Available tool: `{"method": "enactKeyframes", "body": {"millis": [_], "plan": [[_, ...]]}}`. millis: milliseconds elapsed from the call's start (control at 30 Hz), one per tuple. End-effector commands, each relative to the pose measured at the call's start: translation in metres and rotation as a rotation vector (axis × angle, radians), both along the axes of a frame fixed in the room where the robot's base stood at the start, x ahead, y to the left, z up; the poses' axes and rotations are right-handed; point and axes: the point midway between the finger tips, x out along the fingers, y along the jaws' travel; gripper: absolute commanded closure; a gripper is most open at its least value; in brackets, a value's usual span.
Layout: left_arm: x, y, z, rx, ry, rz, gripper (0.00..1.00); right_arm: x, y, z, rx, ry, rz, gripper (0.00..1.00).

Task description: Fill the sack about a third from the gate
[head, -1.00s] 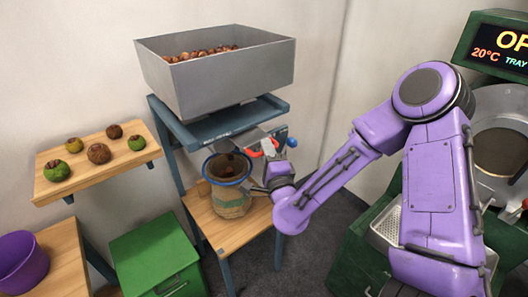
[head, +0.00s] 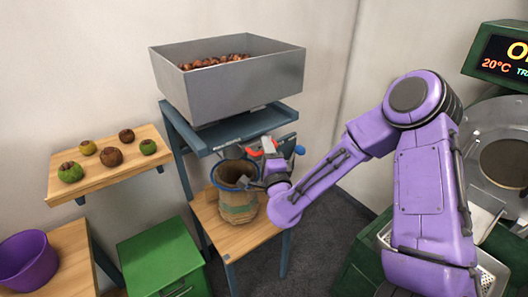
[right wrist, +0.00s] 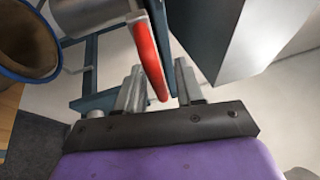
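The open sack (head: 238,208), brown with a blue rim, stands upright on a wooden shelf under the grey hopper (head: 235,88). Its mouth faces up; the fill level cannot be told. Chestnuts (head: 212,62) lie in the hopper. The gate's red handle (head: 256,151) is beneath the hopper, above and right of the sack mouth. My right gripper (head: 268,152) is at this handle. In the right wrist view, the red handle (right wrist: 147,50) passes between the parted fingers of my right gripper (right wrist: 158,82), with a gap beside it. The sack rim (right wrist: 30,78) shows at left. My left gripper is out of view.
A wooden shelf (head: 95,178) at left holds several green and brown fruits. A purple bucket (head: 28,262) and a green cabinet (head: 160,258) stand below. A green machine with a lit display (head: 505,55) is at right. A blue frame (head: 186,165) carries the hopper.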

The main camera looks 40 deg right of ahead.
Motion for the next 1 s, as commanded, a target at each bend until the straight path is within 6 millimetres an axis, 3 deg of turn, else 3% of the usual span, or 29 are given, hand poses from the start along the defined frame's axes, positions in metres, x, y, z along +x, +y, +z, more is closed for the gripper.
{"method": "enactKeyframes", "body": {"millis": [433,667,700,733,1000], "plan": [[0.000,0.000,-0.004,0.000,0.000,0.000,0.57,-0.004,0.002,-0.002,-0.001,-0.003,0.002,0.60],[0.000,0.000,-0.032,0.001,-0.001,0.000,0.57,-0.054,0.021,-0.015,-0.001,-0.003,0.002,0.60],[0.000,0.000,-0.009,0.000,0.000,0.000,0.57,-0.061,0.025,-0.003,-0.008,0.002,0.002,0.60],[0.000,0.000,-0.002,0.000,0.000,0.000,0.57,-0.067,0.027,-0.003,-0.009,0.003,0.001,0.60],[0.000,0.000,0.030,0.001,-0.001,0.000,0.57,-0.094,0.039,-0.010,-0.010,-0.002,0.000,0.60]]}}
